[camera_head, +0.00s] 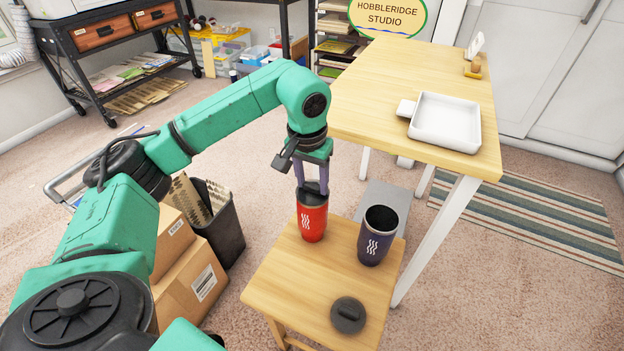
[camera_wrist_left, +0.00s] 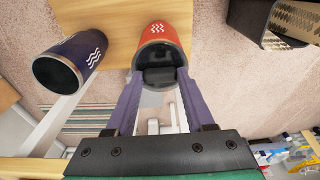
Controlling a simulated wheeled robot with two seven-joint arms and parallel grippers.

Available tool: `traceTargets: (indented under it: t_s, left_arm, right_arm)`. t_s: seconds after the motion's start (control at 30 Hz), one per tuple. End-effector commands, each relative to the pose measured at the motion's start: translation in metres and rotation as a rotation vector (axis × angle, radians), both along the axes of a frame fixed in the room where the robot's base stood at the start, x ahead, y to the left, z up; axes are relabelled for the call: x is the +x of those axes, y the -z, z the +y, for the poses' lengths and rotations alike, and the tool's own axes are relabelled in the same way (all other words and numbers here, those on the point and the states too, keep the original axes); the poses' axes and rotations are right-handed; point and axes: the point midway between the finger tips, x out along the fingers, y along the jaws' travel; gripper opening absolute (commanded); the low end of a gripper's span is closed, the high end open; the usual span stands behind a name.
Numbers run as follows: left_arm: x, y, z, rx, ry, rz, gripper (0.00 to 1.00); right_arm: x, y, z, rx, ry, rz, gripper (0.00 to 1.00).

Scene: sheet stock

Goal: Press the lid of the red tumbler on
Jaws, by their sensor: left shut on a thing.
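The red tumbler (camera_head: 312,222) stands upright on the small wooden stool, with white wavy lines on its side. My left gripper (camera_head: 312,190) points down over its top, shut on its dark lid (camera_head: 313,199). In the left wrist view the purple fingers of my left gripper (camera_wrist_left: 158,80) flank the raised grip of the lid (camera_wrist_left: 158,76), at the mouth of the red tumbler (camera_wrist_left: 165,33). I cannot tell how far down the lid sits. My right gripper is not in view.
An open dark blue tumbler (camera_head: 376,238) stands close right of the red one. A loose dark lid (camera_head: 348,315) lies near the stool's front. The wooden stool (camera_head: 290,290) has bare room at front left. A table (camera_head: 400,75) with a white tray (camera_head: 445,122) stands behind.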

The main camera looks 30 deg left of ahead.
Motion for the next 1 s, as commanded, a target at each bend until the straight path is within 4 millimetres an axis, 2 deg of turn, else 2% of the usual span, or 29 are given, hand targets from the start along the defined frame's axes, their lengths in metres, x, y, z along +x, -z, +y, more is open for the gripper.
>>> traceTargets:
  t_s: [0.23,0.27,0.33,0.57,0.6,0.87,1.0]
  left_arm:
    - [0.0,0.001,0.0,0.001,0.0,0.0,0.0]
    - [0.0,0.001,0.0,0.001,0.0,0.0,0.61]
    - [0.0,0.001,0.0,0.001,0.0,0.0,0.88]
    - [0.0,0.001,0.0,0.0,0.0,0.0,0.88]
    - [0.0,0.001,0.0,0.0,0.0,0.0,1.0]
    - [0.0,0.0,0.0,0.0,0.0,0.0,1.0]
    - [0.0,-0.009,0.0,0.0,0.0,0.0,1.0]
  right_arm:
    - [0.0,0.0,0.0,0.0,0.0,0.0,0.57]
    - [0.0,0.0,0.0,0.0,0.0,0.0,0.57]
    - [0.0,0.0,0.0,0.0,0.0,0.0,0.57]
    - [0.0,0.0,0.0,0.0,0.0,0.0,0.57]
    - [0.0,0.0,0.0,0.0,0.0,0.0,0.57]
    - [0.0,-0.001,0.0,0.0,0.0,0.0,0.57]
    - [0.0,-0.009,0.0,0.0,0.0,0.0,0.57]
